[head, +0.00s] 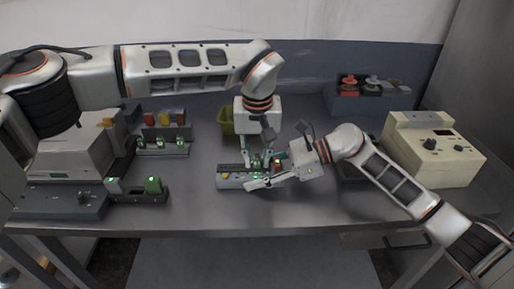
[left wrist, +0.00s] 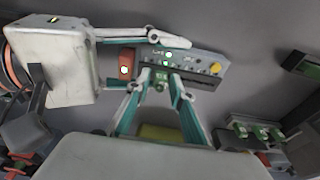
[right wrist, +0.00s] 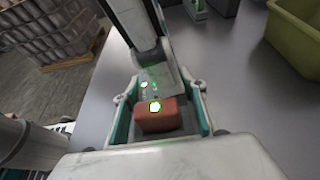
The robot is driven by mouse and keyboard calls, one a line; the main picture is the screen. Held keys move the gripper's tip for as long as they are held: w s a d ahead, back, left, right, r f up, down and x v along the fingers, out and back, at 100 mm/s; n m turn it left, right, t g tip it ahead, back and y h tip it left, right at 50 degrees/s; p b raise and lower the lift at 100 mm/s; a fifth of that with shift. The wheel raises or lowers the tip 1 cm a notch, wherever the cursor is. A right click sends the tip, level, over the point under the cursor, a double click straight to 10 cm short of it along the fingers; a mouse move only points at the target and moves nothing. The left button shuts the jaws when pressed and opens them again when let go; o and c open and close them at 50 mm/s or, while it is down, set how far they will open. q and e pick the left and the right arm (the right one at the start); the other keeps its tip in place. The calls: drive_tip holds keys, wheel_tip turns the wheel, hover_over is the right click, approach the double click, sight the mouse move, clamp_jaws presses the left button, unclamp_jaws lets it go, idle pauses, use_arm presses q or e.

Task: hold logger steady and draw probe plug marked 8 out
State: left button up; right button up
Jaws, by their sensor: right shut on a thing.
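The logger (head: 234,184) is a long grey box on the middle of the table, with green lights and a yellow part on top. It also shows in the left wrist view (left wrist: 203,74). My right gripper (head: 262,178) is shut across the logger's right end, one finger along its front. A red block with a lit face (right wrist: 158,116) stands between its fingers. My left gripper (left wrist: 160,82) points down over the logger, fingertips apart, around or just above a small green plug (left wrist: 161,78). Plug numbers are unreadable, and the fingers hide part of the logger.
A rack with green-lit plugs (head: 163,150) and another unit (head: 125,192) stand left. An olive bin (head: 227,122) is behind my left gripper. A cream instrument (head: 432,150) stands right. Free table lies before and left of the logger.

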sight(257, 154)
use_arm(q)
drive_tip(key=shift+f, duration=0.2)
clamp_jaws()
drive_tip(key=c, duration=0.5)
unclamp_jaws()
clamp_jaws()
drive_tip(key=shift+r, duration=0.8)
drive_tip(key=shift+s+r, duration=0.2)
drive_tip(key=shift+r, duration=0.95)
